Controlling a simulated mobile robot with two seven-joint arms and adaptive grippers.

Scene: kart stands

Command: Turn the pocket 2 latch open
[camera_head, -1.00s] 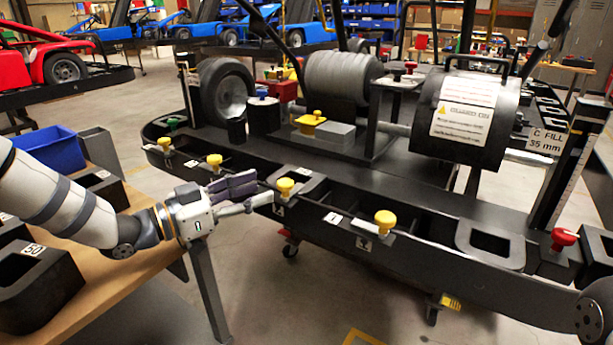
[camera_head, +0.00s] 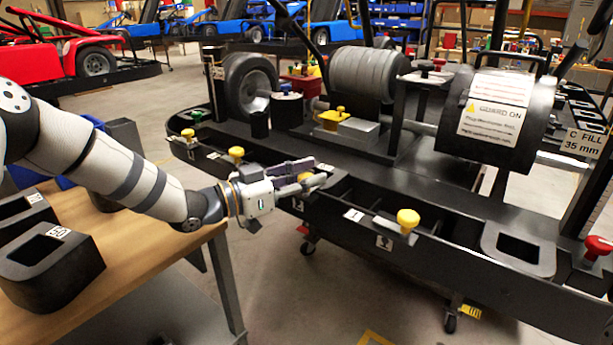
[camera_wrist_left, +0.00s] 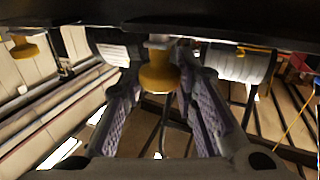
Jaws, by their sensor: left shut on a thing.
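A black kart stand rail (camera_head: 275,195) carries a row of yellow latch knobs. My left gripper (camera_head: 311,178) reaches in from the left and is shut on one yellow latch knob (camera_head: 304,178), part of which the fingers hide. In the left wrist view, the same yellow knob (camera_wrist_left: 158,72) sits between the two purple-padded fingers, under a dark edge. A small label (camera_head: 298,205) is on the rail below this knob; I cannot read its number surely. My right gripper is not in view.
Another yellow knob (camera_head: 408,218) stands to the right, and one (camera_head: 236,152) to the left. A red knob (camera_head: 597,247) is at the far right. A wooden table (camera_head: 130,245) with black pocket blocks (camera_head: 50,270) stands below my left arm. A white-labelled drum (camera_head: 495,115) stands behind.

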